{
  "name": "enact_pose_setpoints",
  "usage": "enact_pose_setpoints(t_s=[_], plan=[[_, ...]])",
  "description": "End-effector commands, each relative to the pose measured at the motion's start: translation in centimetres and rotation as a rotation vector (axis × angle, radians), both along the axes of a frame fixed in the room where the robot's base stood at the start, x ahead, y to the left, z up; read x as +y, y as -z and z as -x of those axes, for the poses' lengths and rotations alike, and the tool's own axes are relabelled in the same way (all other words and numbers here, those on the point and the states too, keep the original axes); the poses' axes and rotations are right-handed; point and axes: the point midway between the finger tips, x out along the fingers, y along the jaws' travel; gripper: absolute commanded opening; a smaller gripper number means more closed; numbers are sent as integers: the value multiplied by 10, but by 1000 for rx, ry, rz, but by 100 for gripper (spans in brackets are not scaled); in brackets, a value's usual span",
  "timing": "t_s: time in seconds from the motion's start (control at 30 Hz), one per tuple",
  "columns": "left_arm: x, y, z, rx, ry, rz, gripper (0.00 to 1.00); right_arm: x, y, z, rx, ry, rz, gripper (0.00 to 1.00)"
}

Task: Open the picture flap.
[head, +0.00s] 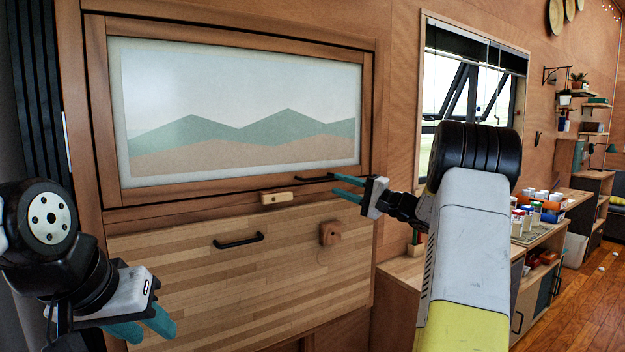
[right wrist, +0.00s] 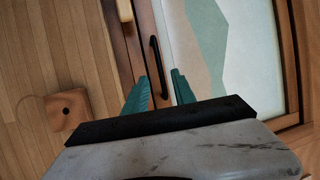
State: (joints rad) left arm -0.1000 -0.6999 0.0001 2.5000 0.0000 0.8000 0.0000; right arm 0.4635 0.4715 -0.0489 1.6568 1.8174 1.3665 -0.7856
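The picture flap (head: 240,150) is a wood-framed panel with green and tan hills, set in the wall and looking shut. A black bar handle (head: 316,179) sits on the right part of its lower frame; it also shows in the right wrist view (right wrist: 154,60). My right gripper (head: 346,188) is at the handle's right end. Its teal fingers (right wrist: 162,78) are open, with the near end of the handle appearing between them; contact cannot be told. My left gripper (head: 150,328) hangs open and empty at the lower left, away from the flap.
A small wooden block (head: 277,198) sits just below the flap's frame. Below is a slatted wood panel (head: 190,285) with its own black handle (head: 238,240) and a wooden box (head: 329,233). A counter (head: 541,231) with jars stands at right, beyond my right arm.

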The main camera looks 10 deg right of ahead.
Motion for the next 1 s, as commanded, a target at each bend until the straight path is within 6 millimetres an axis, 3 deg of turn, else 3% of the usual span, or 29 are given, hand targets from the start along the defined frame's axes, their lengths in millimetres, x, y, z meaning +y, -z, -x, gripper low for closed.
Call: enact_pose_setpoints(t_s=[0.4,0.8,0.97,1.0], plan=[[0,0,0,0,0,0,36,44,-12,-44,1,-6,1,32],[0,0,0,0,0,0,36,50,-13,-51,3,-3,0,32],[0,0,0,0,0,0,36,50,-13,-50,3,-3,0,0],[0,0,0,0,0,0,36,50,-13,-50,3,-3,0,0]])
